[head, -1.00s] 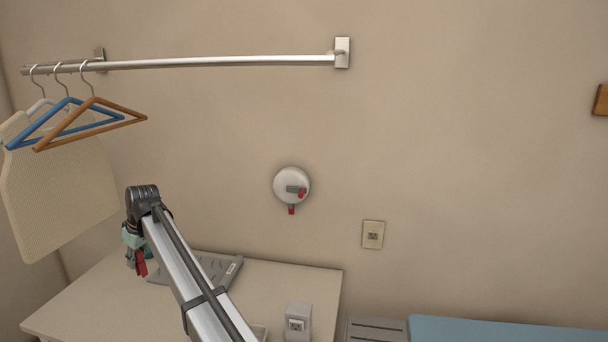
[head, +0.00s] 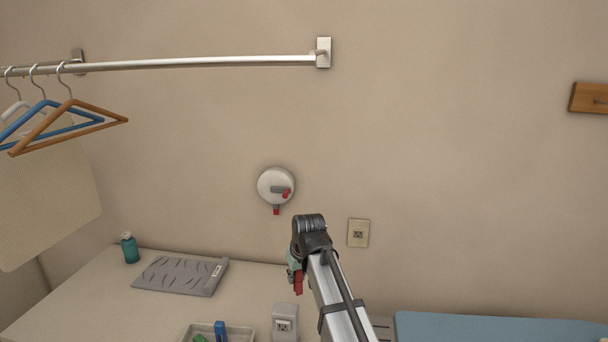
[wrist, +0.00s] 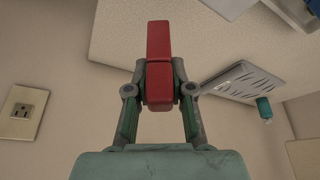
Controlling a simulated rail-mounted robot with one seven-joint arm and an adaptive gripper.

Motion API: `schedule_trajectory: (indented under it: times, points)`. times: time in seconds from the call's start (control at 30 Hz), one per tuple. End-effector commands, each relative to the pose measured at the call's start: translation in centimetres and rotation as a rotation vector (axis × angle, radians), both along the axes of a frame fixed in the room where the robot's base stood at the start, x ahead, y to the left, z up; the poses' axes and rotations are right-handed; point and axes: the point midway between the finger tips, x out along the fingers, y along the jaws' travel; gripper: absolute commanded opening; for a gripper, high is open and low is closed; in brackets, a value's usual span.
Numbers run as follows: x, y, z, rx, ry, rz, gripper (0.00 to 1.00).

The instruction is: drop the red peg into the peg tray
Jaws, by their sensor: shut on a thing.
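The red peg (head: 298,284) is in my gripper (wrist: 159,88), with the fingers shut on its lower part. In the wrist view the red peg (wrist: 159,45) stands straight out from the fingers. The peg tray (head: 247,334) is a shallow grey tray at the bottom of the head view, cut off by the frame edge. A blue peg (head: 220,331) and a green piece (head: 199,339) are in it. My gripper is in the air, right of the tray and apart from it.
A grey box with a socket (head: 285,322) stands just right of the tray, between it and my arm. A grey slotted board (head: 180,276) and a teal bottle (head: 130,248) are farther back left on the pale table (head: 75,300). A blue surface (head: 500,328) lies right.

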Motion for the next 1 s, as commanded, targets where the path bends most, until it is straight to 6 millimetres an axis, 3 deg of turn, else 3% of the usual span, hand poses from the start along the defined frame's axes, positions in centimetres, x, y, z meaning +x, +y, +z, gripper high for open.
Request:
schedule_trajectory:
  times: [0.03,0.2,0.4,0.6,1.0]
  points:
    - [-1.4,-3.0,-0.6,0.0,-0.001,-0.054,0.04]
    - [-4.3,-10.8,-1.7,0.001,-0.005,-0.216,0.04]
    - [-7.1,-16.7,-2.5,0.003,-0.009,-0.354,0.04]
    - [-8.3,-19.1,-2.9,0.003,-0.012,-0.41,0.04]
    - [-8.1,-19.2,-2.7,0.004,-0.013,-0.414,0.04]
